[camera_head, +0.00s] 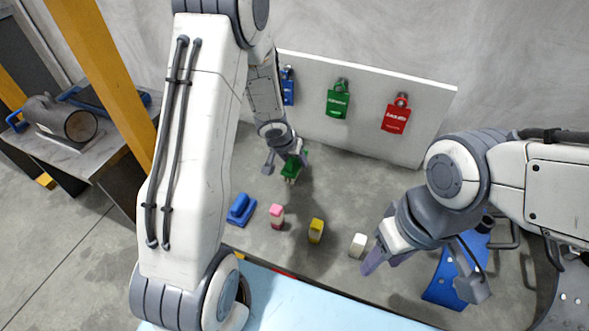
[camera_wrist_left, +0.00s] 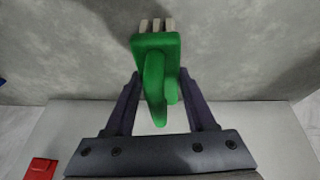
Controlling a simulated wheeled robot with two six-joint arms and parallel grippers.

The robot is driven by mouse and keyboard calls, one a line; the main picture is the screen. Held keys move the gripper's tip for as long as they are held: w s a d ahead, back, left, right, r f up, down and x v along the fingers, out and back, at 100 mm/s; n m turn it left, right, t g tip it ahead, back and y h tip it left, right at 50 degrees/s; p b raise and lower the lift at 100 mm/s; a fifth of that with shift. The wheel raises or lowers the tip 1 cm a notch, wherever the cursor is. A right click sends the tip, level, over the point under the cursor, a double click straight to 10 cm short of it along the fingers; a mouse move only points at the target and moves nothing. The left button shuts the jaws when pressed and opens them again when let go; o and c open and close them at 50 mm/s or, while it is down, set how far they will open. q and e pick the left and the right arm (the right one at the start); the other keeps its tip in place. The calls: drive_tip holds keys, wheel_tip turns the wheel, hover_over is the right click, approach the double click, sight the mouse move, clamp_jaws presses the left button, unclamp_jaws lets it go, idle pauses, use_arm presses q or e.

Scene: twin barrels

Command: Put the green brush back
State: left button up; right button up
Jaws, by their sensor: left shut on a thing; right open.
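My left gripper (camera_head: 286,162) is shut on a green brush (camera_head: 290,172), which it holds in front of the white board. In the left wrist view the green brush (camera_wrist_left: 155,70) sits between the two fingers (camera_wrist_left: 158,108), its looped handle toward me and its pale bristles pointing away. A green tag-like holder (camera_head: 337,103) hangs on the board, above and to the right of the brush. My right gripper (camera_head: 424,276) is open and empty, low at the right, near a small white block.
The white board (camera_head: 430,105) also bears a blue holder (camera_head: 288,88) and a red holder (camera_head: 396,118). A blue object (camera_head: 241,210) and pink (camera_head: 277,216), yellow (camera_head: 316,231) and white (camera_head: 358,245) blocks stand in a row. A larger blue piece (camera_head: 440,290) lies at the right.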

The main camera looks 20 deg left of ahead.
sight(295, 168)
use_arm(q)
wheel_tip(295, 168, down, 4)
drive_tip(key=b, duration=0.2)
drive_tip(key=shift+r+b, duration=0.25)
drive_tip(key=shift+b, duration=0.1)
drive_tip(key=shift+r, duration=0.15)
drive_tip(key=o, duration=1.3)
drive_tip(key=shift+f, duration=0.2)
drive_tip(key=shift+r, duration=0.15)
